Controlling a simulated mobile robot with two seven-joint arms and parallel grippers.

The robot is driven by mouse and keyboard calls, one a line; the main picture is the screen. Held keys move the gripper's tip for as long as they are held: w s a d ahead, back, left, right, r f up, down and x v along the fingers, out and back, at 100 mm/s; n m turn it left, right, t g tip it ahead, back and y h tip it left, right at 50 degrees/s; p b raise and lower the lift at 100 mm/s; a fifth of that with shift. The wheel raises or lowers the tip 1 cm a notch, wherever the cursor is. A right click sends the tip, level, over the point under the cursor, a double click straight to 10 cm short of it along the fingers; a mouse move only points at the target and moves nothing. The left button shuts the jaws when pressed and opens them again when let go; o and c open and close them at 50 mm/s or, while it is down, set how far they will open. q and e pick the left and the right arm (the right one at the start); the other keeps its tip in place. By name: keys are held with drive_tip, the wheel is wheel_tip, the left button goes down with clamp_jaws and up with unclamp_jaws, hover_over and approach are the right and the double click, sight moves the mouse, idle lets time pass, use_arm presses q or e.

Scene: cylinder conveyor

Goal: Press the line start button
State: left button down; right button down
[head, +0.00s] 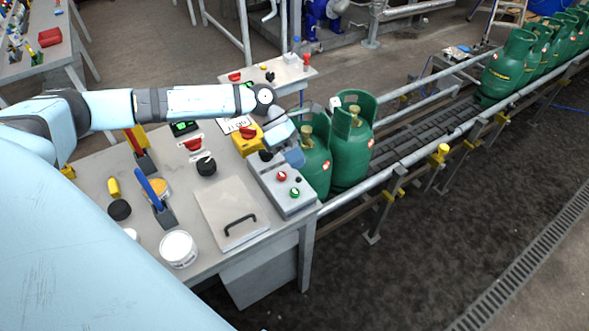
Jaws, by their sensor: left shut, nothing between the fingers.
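A grey control box (287,203) sits at the right edge of the workbench, by the conveyor. On its top are a red button (282,176) and, nearer to me, a green button (295,192). The labels are too small to read, so I cannot tell which is the line start button. My left arm reaches in from the left, and my left gripper (294,157) points down over the far end of the box, beyond the red button. It is shut and empty. Whether it touches the box is unclear. My right gripper is out of view.
Two green cylinders (352,145) stand on the conveyor (420,137) close behind the gripper; more queue at the upper right. The workbench (90,180) holds a blue-handled tool (150,187), a white tub (178,249), a panel with a black handle (232,215) and a yellow-red switch (246,138).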

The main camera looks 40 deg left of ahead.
sight(295, 190)
use_arm(q)
drive_tip(key=shift+a, duration=0.15)
wheel_tip(295, 190, down, 8)
drive_tip(key=b, duration=0.5)
drive_tip(key=shift+f, duration=0.2)
drive_tip(key=shift+w+f, duration=0.1)
drive_tip(key=shift+f, duration=0.1)
drive_tip(key=shift+f, duration=0.1)
idle(1.8)
